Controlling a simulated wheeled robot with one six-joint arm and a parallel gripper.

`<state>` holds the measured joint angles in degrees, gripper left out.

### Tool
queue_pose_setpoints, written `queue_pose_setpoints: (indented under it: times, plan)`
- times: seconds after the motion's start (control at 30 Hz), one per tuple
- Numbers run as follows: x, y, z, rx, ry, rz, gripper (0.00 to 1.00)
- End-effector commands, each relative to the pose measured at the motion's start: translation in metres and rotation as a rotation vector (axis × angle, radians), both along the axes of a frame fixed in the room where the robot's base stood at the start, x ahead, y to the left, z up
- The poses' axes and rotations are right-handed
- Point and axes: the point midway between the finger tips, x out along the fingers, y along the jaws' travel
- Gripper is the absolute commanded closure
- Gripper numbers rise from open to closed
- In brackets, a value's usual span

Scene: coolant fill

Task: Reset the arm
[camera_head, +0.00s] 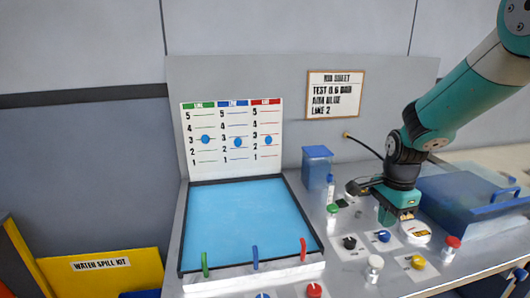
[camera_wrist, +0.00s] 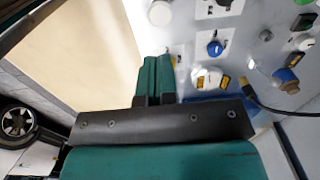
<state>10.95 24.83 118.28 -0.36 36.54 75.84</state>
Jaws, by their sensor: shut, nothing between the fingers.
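My teal arm reaches in from the upper right in the head view. My gripper (camera_head: 396,214) points down over the right part of the bench panel, among the knobs. In the wrist view my gripper (camera_wrist: 155,62) shows two teal fingers pressed together with nothing between them. A blue knob (camera_head: 384,236) lies just in front of it in the head view, and a blue knob (camera_wrist: 215,48) shows right of the fingers in the wrist view. Whether the fingertips touch the panel, I cannot tell.
A blue tray (camera_head: 245,225) with green, blue and red levers along its front fills the bench's left. A blue lidded box (camera_head: 465,205) stands right of my gripper. A small blue container (camera_head: 317,167), a white-capped bottle (camera_head: 374,268) and a yellow knob (camera_head: 417,262) stand nearby.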

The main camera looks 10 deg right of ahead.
Motion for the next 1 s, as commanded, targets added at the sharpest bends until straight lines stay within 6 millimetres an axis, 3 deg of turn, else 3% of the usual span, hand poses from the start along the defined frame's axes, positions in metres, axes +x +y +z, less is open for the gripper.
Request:
queue_pose_setpoints:
  times: [0.07,0.17,0.3,0.4,0.5,0.6,0.7,1.0]
  plan:
    - [-0.005,0.019,0.013,0.017,-0.018,0.117,1.0]
    - [-0.025,0.063,0.04,0.059,-0.06,0.418,1.0]
    - [-0.082,0.137,0.08,0.129,-0.152,1.017,1.0]
    - [-0.132,0.178,0.1,0.166,-0.231,1.434,1.0]
    - [-0.175,0.202,0.112,0.188,-0.304,1.766,1.0]
    - [-0.205,0.215,0.117,0.201,-0.357,1.983,1.0]
    - [-0.219,0.219,0.119,0.206,-0.384,2.088,1.0]
    - [-0.22,0.22,0.119,0.207,-0.388,2.104,1.0]
